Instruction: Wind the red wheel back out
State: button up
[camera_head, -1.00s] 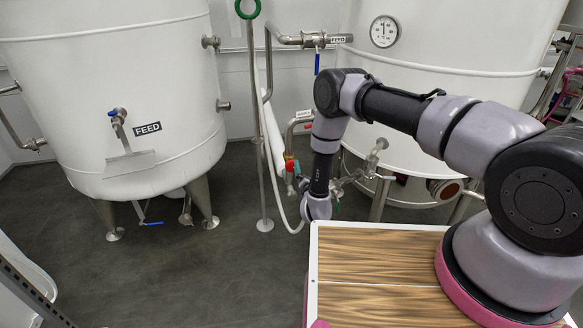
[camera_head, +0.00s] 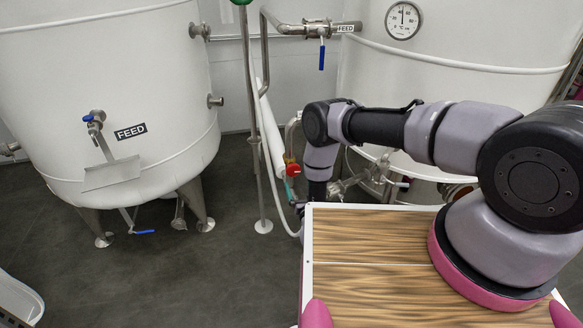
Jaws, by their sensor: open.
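A small red round part (camera_head: 293,169), which looks like the red wheel, sits on the piping between the two white tanks. It is just left of my arm's wrist. A short teal-green piece shows just below it. My arm reaches across from the right and bends down at its far end. My gripper is hidden below the far edge of my wooden-topped deck, so its fingers and their contact with anything cannot be seen.
The left tank (camera_head: 95,70) stands on steel legs; the right tank (camera_head: 460,70) carries a dial gauge (camera_head: 403,20). A vertical steel pipe (camera_head: 252,110) and a white hose (camera_head: 271,135) stand left of my arm. Dark floor (camera_head: 190,275) is free at lower left.

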aim_at(294, 172)
jog(key=x, duration=1)
jog(key=shift+w, duration=0.2)
jog(key=shift+c, duration=0.3)
jog(key=c, duration=1.2)
jog(key=shift+o, duration=0.2)
